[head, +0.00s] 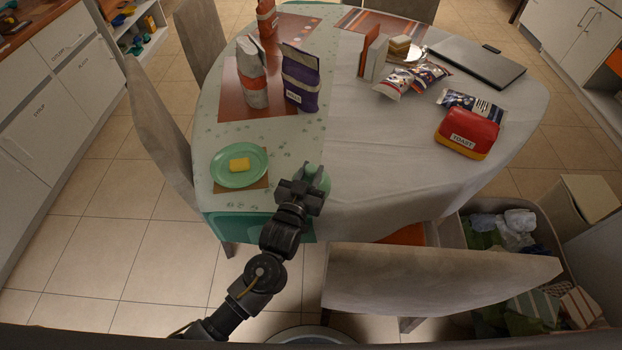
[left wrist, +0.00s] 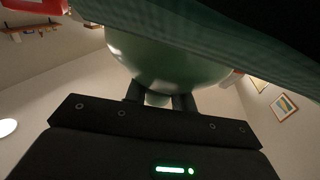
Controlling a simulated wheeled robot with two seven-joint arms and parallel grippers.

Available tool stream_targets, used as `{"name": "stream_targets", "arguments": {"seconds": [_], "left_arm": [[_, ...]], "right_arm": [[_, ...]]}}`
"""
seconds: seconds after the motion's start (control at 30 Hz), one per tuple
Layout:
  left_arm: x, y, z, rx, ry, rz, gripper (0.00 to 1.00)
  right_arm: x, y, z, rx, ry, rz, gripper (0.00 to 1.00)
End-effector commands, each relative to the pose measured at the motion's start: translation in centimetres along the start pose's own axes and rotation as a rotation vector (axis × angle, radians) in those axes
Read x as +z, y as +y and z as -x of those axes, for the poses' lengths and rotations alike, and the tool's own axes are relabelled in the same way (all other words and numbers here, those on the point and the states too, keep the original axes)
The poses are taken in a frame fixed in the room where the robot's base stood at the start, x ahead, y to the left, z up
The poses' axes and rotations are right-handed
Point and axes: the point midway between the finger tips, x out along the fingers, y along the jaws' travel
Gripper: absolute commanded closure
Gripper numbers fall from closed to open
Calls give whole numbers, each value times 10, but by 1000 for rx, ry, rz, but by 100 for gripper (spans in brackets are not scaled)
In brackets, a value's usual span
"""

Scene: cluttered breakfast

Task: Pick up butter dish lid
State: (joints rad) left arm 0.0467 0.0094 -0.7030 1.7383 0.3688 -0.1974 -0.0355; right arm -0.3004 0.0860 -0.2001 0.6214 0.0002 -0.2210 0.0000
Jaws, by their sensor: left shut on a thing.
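The green butter dish (head: 225,178) sits uncovered near the front left edge of the table, with a yellow block of butter (head: 239,164) on it. My left gripper (head: 308,182) is to the right of the dish at the table's front edge. It is shut on the green butter dish lid (head: 322,180), which is partly hidden behind the gripper. In the left wrist view the rounded lid (left wrist: 165,60) fills the top middle, with the dark fingers (left wrist: 160,102) at its knob. My right gripper is not in view.
A closed laptop (head: 478,62) lies at the back right. A chair (head: 440,280) stands at the front right. The middle of the table is clear.

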Motion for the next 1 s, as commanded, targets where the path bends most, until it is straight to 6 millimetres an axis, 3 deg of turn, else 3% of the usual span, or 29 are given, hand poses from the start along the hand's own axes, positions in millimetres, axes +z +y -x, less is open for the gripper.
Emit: {"name": "stream_targets", "arguments": {"seconds": [0.27,0.5,0.7,1.0], "left_arm": [[-15,0,0,-1,4,3,100],[-64,0,0,-1,6,4,100],[-93,0,-1,-1,5,1,100],[-101,0,0,0,1,0,100]], "right_arm": [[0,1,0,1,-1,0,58],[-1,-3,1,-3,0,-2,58],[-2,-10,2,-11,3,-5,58],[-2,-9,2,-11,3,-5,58]]}}
